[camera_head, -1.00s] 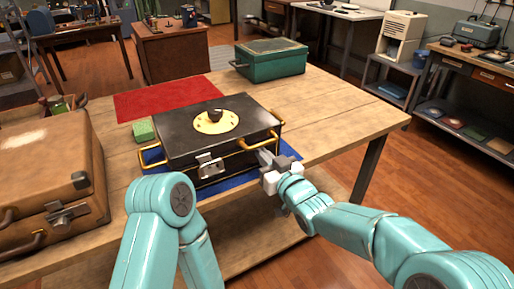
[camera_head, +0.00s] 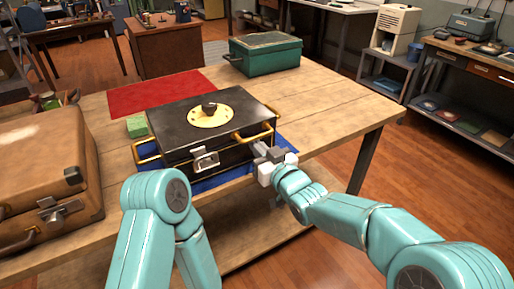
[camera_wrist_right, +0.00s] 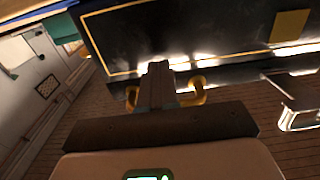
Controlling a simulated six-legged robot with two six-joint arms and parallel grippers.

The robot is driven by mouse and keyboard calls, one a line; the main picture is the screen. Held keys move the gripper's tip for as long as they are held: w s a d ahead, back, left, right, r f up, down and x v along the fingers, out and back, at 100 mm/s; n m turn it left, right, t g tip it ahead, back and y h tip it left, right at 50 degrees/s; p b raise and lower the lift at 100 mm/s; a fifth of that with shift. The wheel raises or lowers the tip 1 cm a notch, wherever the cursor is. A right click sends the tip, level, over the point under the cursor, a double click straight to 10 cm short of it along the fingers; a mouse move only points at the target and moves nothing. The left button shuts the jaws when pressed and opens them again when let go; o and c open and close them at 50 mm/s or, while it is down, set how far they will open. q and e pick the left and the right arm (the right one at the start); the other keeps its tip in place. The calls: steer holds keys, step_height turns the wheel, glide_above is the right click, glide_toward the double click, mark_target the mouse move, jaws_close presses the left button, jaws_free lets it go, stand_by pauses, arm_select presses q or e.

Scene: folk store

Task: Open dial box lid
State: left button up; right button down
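The black dial box (camera_head: 180,120) sits on a blue mat (camera_head: 283,152) on the wooden table, its lid down or nearly so. A yellow dial plate (camera_head: 212,117) with a dark knob is on top. A metal latch (camera_head: 206,159) is on the front, with brass handles (camera_head: 258,136) at the corners. My right gripper (camera_head: 261,151) is at the box's front right, just below the brass handle. In the right wrist view its fingers (camera_wrist_right: 158,82) look close together between the ends of a brass handle (camera_wrist_right: 198,92); I cannot tell whether they hold it. My left gripper is not in view; only its arm shows.
A brown suitcase (camera_head: 40,175) stands close on the left. A green block (camera_head: 138,126) and a red cloth (camera_head: 160,92) lie behind the box. A green case (camera_head: 265,55) stands at the back. The table's right side is clear.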

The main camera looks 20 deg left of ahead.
steer(key=shift+r, duration=0.1)
steer(key=shift+r+p, duration=0.65)
steer(key=shift+r, duration=0.6)
steer(key=shift+r+p, duration=0.75)
steer(key=shift+r, duration=0.55)
steer(key=shift+w+a+r+p, duration=0.1)
steer(key=shift+r+p, duration=0.35)
steer(key=shift+r, duration=0.2)
steer(key=shift+w+a+r+p, duration=0.1)
steer(key=shift+r+p, duration=0.35)
steer(key=shift+r, duration=0.3)
